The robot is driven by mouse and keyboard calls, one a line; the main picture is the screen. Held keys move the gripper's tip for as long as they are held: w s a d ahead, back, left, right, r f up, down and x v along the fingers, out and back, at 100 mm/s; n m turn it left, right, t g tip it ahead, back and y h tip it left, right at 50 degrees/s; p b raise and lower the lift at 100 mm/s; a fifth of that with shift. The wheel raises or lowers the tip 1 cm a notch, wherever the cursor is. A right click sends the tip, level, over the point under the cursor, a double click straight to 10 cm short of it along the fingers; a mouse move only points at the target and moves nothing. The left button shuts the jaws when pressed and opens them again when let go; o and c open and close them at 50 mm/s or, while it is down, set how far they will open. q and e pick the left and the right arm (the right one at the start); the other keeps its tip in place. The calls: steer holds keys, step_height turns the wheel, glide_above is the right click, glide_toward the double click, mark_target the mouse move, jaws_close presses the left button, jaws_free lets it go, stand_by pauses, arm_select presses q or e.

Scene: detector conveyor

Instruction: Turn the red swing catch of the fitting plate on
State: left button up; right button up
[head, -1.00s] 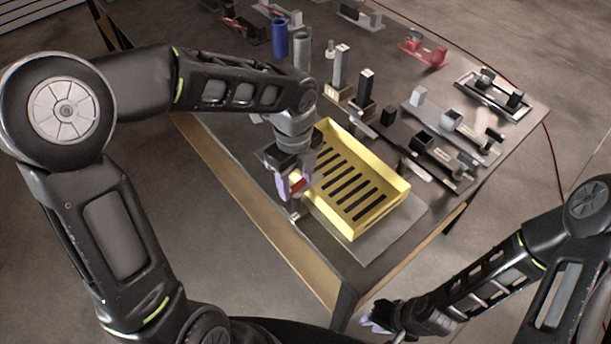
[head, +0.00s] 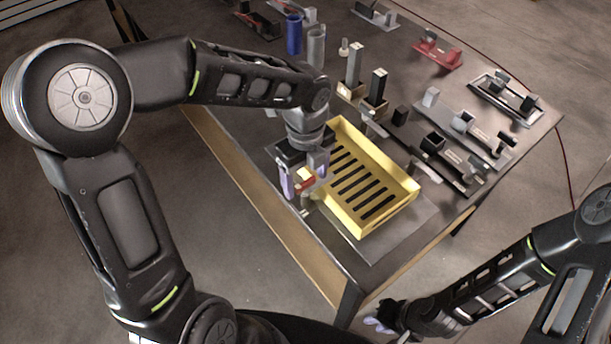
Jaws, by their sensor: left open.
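The red swing catch (head: 306,182) shows as a small red piece at the left side of the yellow tray, close to the table's front-left edge. My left gripper (head: 303,184) points down there with its jaws open, and its pale fingers stand around or beside the red piece; I cannot tell whether they touch it. The fitting plate under it is mostly hidden by the gripper. My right gripper (head: 378,322) is low at the bottom of the view, off the table's front corner; its jaw state is too small to tell.
The yellow slotted tray (head: 408,196) stands right beside my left gripper. Behind it are upright blocks (head: 354,66), a blue cylinder (head: 294,36), dark and grey fixtures (head: 447,160), and a red fixture (head: 440,52). Bare tabletop (head: 235,120) lies to the left.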

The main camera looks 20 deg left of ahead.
mark_target(305, 182)
arm_select(q)
steer(key=shift+r+b, duration=0.35)
steer(key=shift+r, duration=3.55)
